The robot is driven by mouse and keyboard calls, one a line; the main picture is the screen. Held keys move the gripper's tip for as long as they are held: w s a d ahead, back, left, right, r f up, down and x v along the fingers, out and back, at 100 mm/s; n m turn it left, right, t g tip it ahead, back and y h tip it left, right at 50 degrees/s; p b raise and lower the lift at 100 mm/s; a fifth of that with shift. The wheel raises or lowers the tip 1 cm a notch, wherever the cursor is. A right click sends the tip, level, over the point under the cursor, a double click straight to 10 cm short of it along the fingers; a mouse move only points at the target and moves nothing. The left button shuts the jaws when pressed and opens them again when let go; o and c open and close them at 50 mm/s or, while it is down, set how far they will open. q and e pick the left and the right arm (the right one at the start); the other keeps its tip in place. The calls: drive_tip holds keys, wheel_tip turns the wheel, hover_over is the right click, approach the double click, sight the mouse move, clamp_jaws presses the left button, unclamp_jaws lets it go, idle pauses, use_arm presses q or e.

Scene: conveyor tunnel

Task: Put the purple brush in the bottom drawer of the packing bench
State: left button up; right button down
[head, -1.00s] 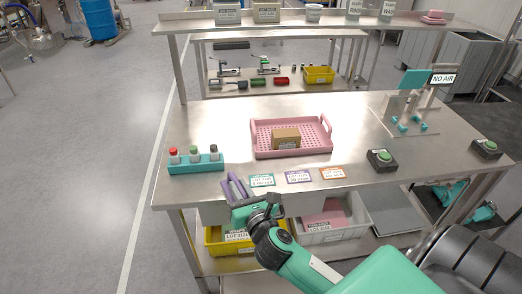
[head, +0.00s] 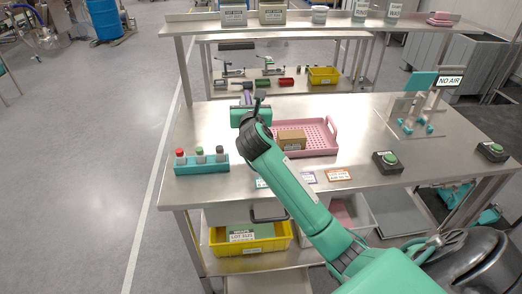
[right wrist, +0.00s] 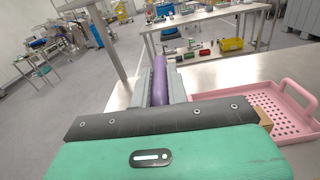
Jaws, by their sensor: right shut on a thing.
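My right gripper (head: 246,108) is above the left part of the steel packing bench (head: 360,172), behind the teal bottle rack. It is shut on the purple brush (head: 248,95). In the right wrist view the brush (right wrist: 159,82) stands up between the two grey fingers (right wrist: 159,90), pointing away from the camera. Its lower part is hidden by the gripper. Below the bench's front edge a dark bar handle (head: 268,218) shows. I cannot make out the bottom drawer clearly. My left gripper is not in view.
A pink perforated tray (head: 322,150) with a brown box (head: 291,140) sits beside my right arm. A teal rack (head: 201,168) with several capped bottles stands at front left. A yellow bin (head: 250,248) is below the bench. Green-button boxes (head: 386,161) stand at right.

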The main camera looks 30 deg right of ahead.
wheel_tip(320, 180, down, 18)
idle(0.4)
drive_tip(key=shift+f+b, duration=0.15)
drive_tip(key=shift+b, duration=0.2)
drive_tip(key=c, duration=1.4)
unclamp_jaws()
drive_tip(key=shift+o, duration=0.2)
